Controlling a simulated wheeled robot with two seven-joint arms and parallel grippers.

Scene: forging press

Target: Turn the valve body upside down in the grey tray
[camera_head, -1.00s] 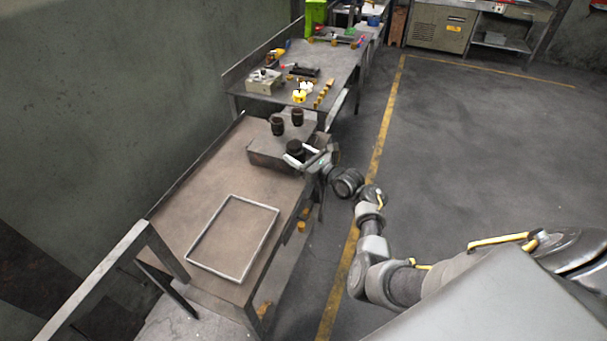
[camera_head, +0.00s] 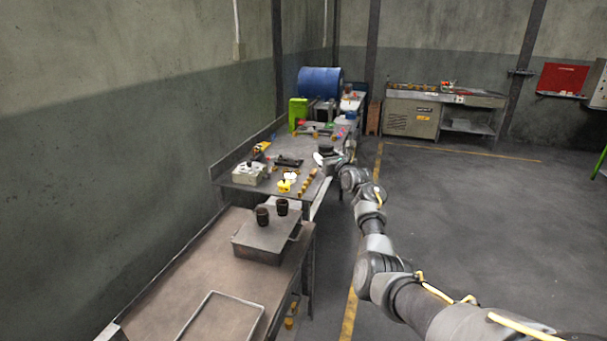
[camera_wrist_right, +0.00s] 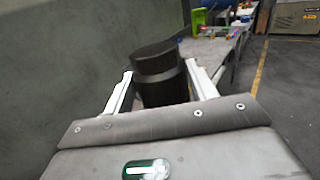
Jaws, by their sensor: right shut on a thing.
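My right gripper (camera_head: 325,158) is shut on a dark, cylindrical valve body (camera_wrist_right: 163,80), which sits between its two pale fingers in the right wrist view. The wider, cap-like end of the valve body is up in that view. The grey tray (camera_head: 258,252), box-like, stands on the near bench, below and left of the gripper. Two other dark valve bodies (camera_head: 262,217) (camera_head: 282,207) stand upright at it. My left gripper is out of view.
A pale rectangular frame (camera_head: 183,333) lies on the near bench (camera_head: 195,270). The farther bench holds a grey box (camera_head: 249,173), yellow parts (camera_head: 284,186) and a green container (camera_head: 298,112). A blue drum (camera_head: 320,82) is behind. The floor at right is clear.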

